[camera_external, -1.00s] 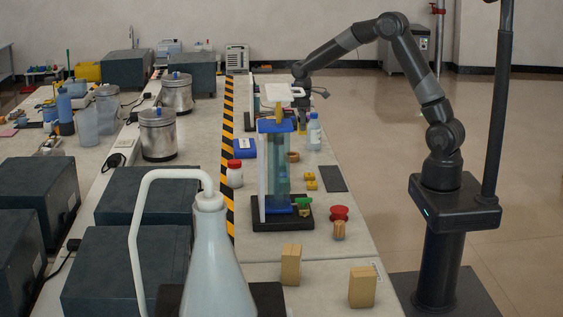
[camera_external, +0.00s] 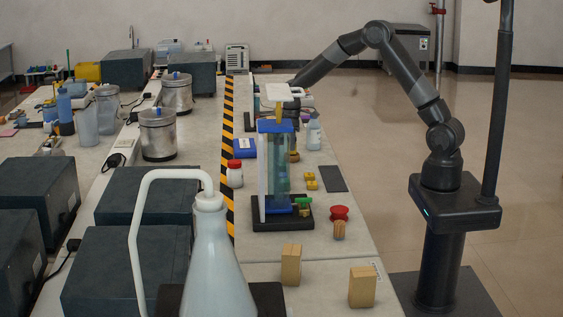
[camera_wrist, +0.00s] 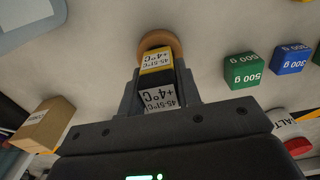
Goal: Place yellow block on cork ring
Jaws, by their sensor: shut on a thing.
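My gripper (camera_wrist: 158,95) is shut on the yellow block (camera_wrist: 155,58), whose white labels read 45-51°C and +4°C. In the wrist view, the cork ring (camera_wrist: 161,38) is a brown round rim just beyond the block's far end. The block covers much of the ring, and I cannot tell whether they touch. In the external view, the cork ring (camera_external: 294,158) is on the bench just right of the blue-topped column. My gripper is mostly hidden behind that column and its white top there.
The blue-topped column (camera_external: 276,126) stands close beside the ring, with a clear bottle (camera_external: 314,134) to the right. Green (camera_wrist: 243,71) and blue (camera_wrist: 290,59) weight blocks and a wooden block (camera_wrist: 42,126) lie nearby. A dark pad (camera_external: 333,178) is near the bench edge.

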